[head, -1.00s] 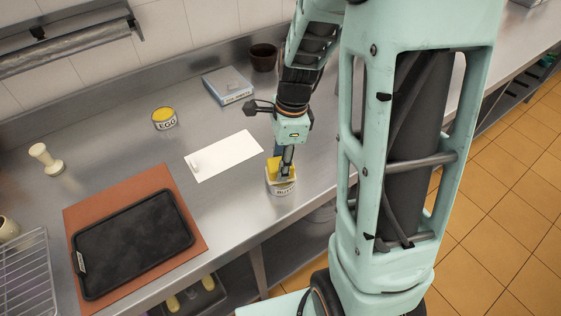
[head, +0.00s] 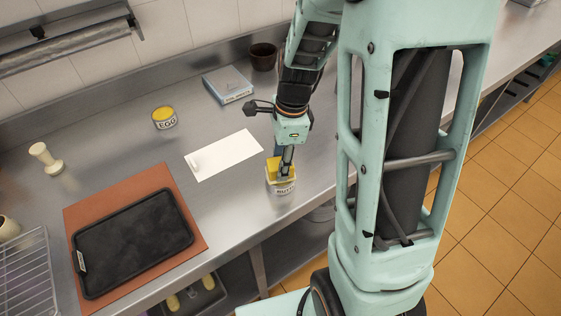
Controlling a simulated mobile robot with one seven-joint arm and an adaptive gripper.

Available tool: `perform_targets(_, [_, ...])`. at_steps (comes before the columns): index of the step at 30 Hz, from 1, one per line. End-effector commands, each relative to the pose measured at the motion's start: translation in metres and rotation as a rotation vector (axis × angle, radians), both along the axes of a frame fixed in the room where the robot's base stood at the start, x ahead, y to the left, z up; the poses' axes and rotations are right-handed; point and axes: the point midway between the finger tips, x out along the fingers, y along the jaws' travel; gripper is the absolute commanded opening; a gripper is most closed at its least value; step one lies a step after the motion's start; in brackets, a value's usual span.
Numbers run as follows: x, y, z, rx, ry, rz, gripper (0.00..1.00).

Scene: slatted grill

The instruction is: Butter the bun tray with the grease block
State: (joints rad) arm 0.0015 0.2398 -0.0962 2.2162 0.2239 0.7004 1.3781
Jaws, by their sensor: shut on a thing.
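The bun tray (head: 135,243) is a dark, flat, rimmed tray lying on a red-brown mat (head: 72,213) at the front left of the steel counter. It looks empty. My gripper (head: 286,171) points down at a small tin (head: 283,188) near the counter's front edge, whose label is partly readable as butter. The gripper is shut on the yellow grease block (head: 273,167), which shows at the tin's mouth. The fingertips and the block's lower part are hidden, so I cannot tell whether the block is clear of the tin. The tin is well to the right of the tray.
A white sheet (head: 228,155) with a small pale object on it lies between tin and tray. Behind are an egg tin (head: 164,118), a blue-white box (head: 228,86) and a brown cup (head: 263,57). A cream tamper (head: 47,158) and a wire rack (head: 25,270) stand left.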

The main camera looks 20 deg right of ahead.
Motion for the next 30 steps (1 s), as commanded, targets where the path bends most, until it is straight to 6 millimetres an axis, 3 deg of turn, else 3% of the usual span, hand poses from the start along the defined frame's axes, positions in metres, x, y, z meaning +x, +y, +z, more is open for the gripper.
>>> perform_targets(10, [-0.001,0.0,0.004,-0.001,0.004,0.0,0.15])
perform_targets(30, [0.0,0.0,0.06,-0.001,0.0,0.0,0.15])
